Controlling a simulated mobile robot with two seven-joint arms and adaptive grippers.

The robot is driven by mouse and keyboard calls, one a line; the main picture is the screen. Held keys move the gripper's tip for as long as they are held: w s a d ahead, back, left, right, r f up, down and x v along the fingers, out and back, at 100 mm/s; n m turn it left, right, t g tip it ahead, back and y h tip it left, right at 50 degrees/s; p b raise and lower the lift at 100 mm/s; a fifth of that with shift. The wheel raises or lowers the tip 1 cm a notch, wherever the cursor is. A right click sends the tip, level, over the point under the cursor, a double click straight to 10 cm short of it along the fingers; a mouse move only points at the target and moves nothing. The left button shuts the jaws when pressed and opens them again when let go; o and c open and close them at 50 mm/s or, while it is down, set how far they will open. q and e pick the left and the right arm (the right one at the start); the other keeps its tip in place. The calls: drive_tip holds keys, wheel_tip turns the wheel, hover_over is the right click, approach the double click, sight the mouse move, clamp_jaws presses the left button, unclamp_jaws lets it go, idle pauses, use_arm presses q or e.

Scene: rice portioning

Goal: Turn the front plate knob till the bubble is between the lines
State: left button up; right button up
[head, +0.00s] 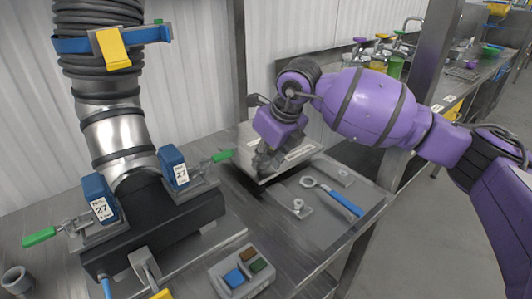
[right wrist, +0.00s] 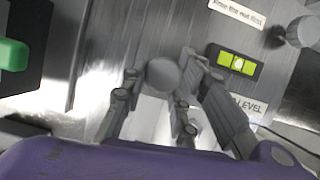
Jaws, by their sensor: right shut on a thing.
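My right gripper (head: 266,158) reaches down to the grey boxy unit (head: 296,153) at the middle of the bench. In the right wrist view, the fingers of my right gripper (right wrist: 160,97) are shut on a round grey knob (right wrist: 163,75) on the metal plate (right wrist: 120,35). A yellow-green level vial (right wrist: 238,64) in a dark holder sits to the right of the knob. A pale bubble shows near the vial's middle; its exact place against the lines is too small to tell. A "LEVEL" label (right wrist: 250,105) is below the vial. My left gripper is not in view.
A second knob (right wrist: 302,32) stands at the upper right of the wrist view. A blue-handled wrench (head: 343,202) and a small fitting (head: 297,207) lie on the bench.

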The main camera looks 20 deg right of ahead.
drive_tip(key=shift+s+a+f+m, duration=0.2)
drive_tip(key=shift+a+m, duration=0.1)
drive_tip(key=shift+m, duration=0.2)
drive_tip(key=o, duration=1.1)
drive_tip(key=shift+a, duration=0.1)
drive_tip(key=shift+c, duration=0.2)
drive_tip(key=shift+r, duration=0.1)
drive_tip(key=shift+w, duration=0.1)
drive_tip(key=shift+d+r, duration=0.1)
drive_tip(key=shift+d, duration=0.1)
drive_tip(key=shift+r, duration=0.25)
drive_tip(key=v, duration=1.1)
drive_tip(key=shift+s, duration=0.35)
